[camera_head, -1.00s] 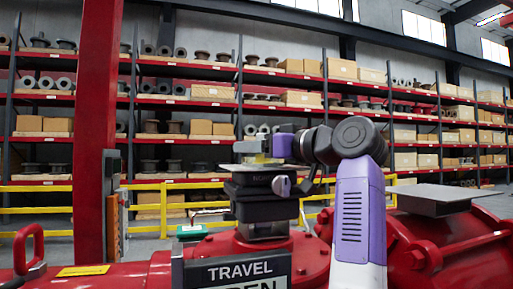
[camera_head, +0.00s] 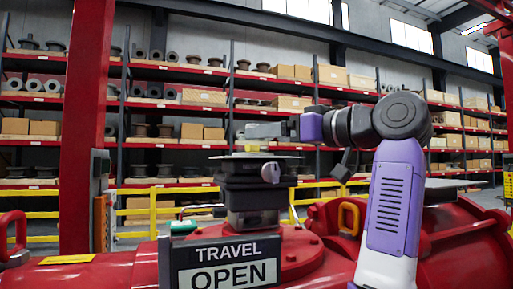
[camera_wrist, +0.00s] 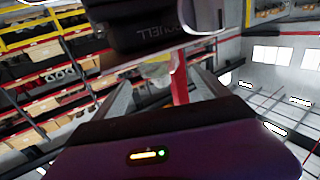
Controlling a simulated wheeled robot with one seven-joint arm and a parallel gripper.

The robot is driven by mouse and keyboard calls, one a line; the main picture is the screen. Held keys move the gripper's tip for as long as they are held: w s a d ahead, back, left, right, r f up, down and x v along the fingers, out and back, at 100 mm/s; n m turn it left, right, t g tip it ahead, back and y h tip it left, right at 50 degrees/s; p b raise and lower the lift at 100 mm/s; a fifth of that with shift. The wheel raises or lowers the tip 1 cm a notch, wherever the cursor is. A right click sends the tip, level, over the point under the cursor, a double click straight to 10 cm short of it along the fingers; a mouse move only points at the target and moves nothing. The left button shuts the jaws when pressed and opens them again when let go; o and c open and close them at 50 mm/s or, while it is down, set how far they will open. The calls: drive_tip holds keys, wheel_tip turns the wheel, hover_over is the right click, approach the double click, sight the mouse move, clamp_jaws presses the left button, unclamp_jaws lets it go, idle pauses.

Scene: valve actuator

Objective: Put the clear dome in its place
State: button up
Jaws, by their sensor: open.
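The black valve actuator (camera_head: 256,185) stands upright on a red flange in the middle of the head view, with a silver knob (camera_head: 270,172) on its side. A thin, pale, flat piece (camera_head: 248,156) lies on its top; I cannot tell for sure whether it belongs to the clear dome. My gripper (camera_head: 252,132) is open just above the actuator's top, reaching in from the right. In the wrist view, a pale, blurred piece (camera_wrist: 160,72) shows between the spread fingers. The dome's shape is not clear in either view. The actuator's dark body (camera_wrist: 145,25) fills the wrist view's top.
A TRAVEL OPEN sign (camera_head: 228,264) stands in front of the actuator. A red post (camera_head: 85,120) rises at left. Red pipework (camera_head: 330,250) with a yellow handle (camera_head: 348,218) lies at right. Yellow railings (camera_head: 150,212) and loaded shelves stand behind.

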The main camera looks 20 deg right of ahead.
drive_tip(key=b+v, duration=0.1)
drive_tip(key=v, duration=0.2)
drive_tip(key=shift+s+d, duration=0.1)
drive_tip(key=shift+s, duration=0.15)
